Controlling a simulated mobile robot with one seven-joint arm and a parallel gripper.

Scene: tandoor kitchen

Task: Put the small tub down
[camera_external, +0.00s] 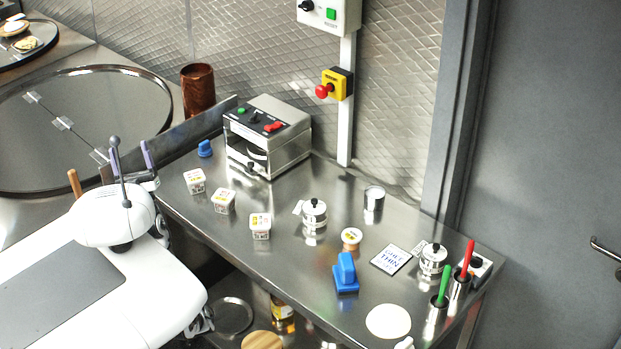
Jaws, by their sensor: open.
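Three small white tubs with printed lids stand apart on the steel counter (295,255): a left tub (195,181), a middle tub (224,201) and a right tub (260,226). I cannot tell which one the task means. A round tub (351,239) with a pale lid stands farther right. My gripper (131,152) is at the counter's left end, partly hidden behind my white body. Its two purple fingers are spread apart, with nothing visible between them. It is to the left of the tubs and apart from them.
A steel machine (266,138) stands behind the tubs, with a blue object (205,148) beside it. Farther right are lidded steel pots (314,214), a blue stamp-like object (346,275), a sign card (391,259) and a pale disc (388,321). The counter's front middle is clear.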

